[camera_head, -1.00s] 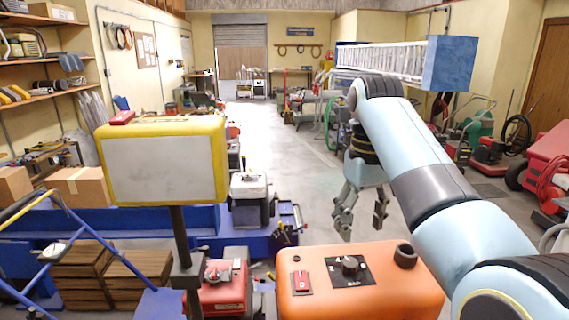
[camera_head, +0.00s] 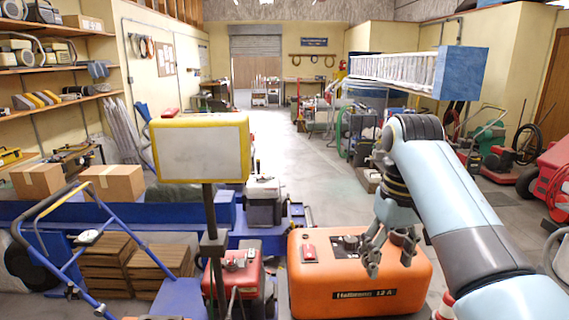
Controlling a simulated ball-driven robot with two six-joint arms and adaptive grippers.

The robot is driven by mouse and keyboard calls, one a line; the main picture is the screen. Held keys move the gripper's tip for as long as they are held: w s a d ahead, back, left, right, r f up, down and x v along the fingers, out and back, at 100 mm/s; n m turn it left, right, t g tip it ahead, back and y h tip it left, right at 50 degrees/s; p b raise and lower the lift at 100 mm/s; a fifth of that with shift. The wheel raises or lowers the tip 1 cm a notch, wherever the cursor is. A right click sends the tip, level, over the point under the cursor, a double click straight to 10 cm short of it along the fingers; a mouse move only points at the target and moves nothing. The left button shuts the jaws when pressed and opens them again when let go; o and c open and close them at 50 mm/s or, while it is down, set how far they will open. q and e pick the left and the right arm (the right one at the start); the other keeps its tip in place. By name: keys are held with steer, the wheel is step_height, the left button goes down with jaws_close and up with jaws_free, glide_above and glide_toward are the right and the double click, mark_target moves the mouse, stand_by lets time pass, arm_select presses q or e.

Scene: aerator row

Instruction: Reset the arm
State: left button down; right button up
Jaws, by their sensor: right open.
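My right arm comes in from the lower right of the head view, light blue with dark joints. My right gripper (camera_head: 388,256) hangs down from the wrist with its grey fingers apart and nothing between them. It shows in front of the orange machine (camera_head: 335,290), over its right part near the knob and the dark ring. I cannot tell whether the fingers touch the machine. My left gripper is not in this view.
A yellow-framed work lamp (camera_head: 200,152) stands on a dark post left of the gripper. A blue-ended white slatted box (camera_head: 460,74) shows above the arm. A red engine (camera_head: 233,277) and a blue-framed machine (camera_head: 70,245) are at lower left. The middle floor (camera_head: 290,165) is clear.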

steer(key=s+d+f+m+t, duration=0.1)
steer(key=s+d+f, duration=0.25)
steer(key=s, duration=0.35)
steer(key=s+d+f, duration=0.3)
steer(key=s+f, duration=0.1)
steer(key=s, duration=0.3)
steer(key=s+d+r+t+h, duration=0.1)
steer(key=s+r, duration=0.1)
steer(key=s, duration=0.6)
steer(key=s+d+r+t, duration=0.1)
steer(key=s+d+r, duration=0.1)
steer(key=s, duration=0.6)
step_height(320, 180, down, 42)
steer(key=s+d+g+b, duration=0.1)
steer(key=s+d+b, duration=0.15)
steer(key=b, duration=1.15)
arm_select(q)
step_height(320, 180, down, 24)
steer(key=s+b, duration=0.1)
steer(key=b, duration=0.9)
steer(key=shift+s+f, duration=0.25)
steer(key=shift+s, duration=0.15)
arm_select(e)
steer(key=s+f, duration=0.9)
steer(key=f, duration=0.3)
steer(key=s+f+g, duration=0.1)
steer(key=s+f, duration=0.8)
steer(key=f, duration=0.4)
steer(key=shift+d, duration=0.25)
